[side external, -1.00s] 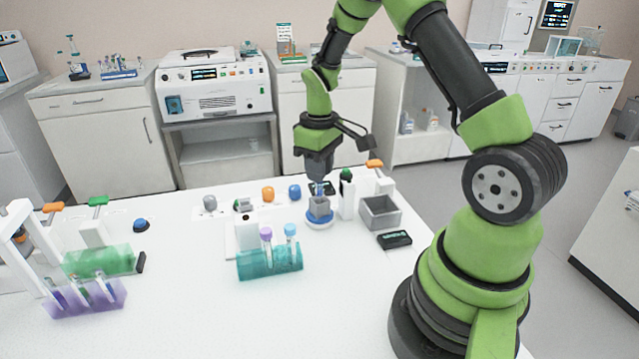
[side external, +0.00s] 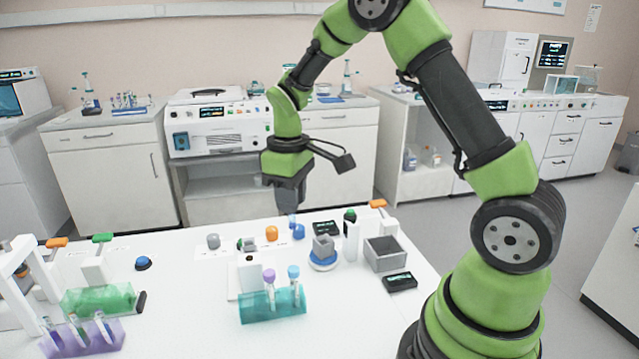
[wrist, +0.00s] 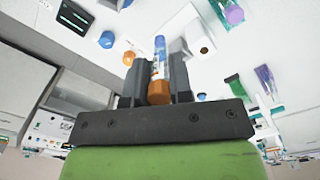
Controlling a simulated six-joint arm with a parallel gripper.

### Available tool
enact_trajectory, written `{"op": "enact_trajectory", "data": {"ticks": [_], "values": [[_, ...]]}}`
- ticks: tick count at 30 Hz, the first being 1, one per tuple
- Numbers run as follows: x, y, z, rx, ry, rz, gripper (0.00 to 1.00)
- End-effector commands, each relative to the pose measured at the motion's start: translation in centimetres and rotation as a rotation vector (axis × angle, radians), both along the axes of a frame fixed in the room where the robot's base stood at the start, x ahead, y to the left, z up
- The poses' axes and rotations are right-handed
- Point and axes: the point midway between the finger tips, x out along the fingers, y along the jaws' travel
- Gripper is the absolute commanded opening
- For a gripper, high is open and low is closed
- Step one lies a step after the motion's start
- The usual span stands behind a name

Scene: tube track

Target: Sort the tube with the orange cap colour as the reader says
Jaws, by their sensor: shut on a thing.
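My gripper (side external: 290,205) points down and is shut on a tube. In the wrist view the tube's orange cap (wrist: 158,92) sits between the fingers, and its clear-blue body (wrist: 159,55) extends beyond the tips. In the side view the tube (side external: 292,221) hangs above the back of the table, close to a blue knob (side external: 298,231); I cannot tell whether they touch. A black display (side external: 326,228) stands at the back, its text too small to read. The grey block on a blue-edged round base (side external: 323,262) is apart from the tube, to its right.
A teal rack (side external: 275,308) holds purple-capped and light-blue-capped tubes. Green (side external: 98,300) and purple (side external: 90,340) racks are at left. An orange knob (side external: 271,233), a grey knob (side external: 213,241), an open grey bin (side external: 384,254) and a black device (side external: 400,282) stand around.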

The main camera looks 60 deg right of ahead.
Motion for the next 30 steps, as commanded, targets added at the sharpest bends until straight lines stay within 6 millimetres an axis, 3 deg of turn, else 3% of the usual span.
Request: {"op": "enact_trajectory", "data": {"ticks": [1, 3, 6, 10, 15, 30], "values": [[0.5, 2.5, -0.3, 0.001, 0.001, 0.069, 0.05], [0.9, 5.3, -0.6, 0.001, 0.0, 0.144, 0.05], [1.1, 8.6, -0.9, 0.001, -0.002, 0.231, 0.05], [0.9, 11.2, -1.2, 0.001, -0.002, 0.3, 0.05], [0.8, 12.4, -1.6, 0.0, -0.002, 0.33, 0.05], [0.8, 12.3, -5.5, 0.001, -0.001, 0.329, 0.05]]}}
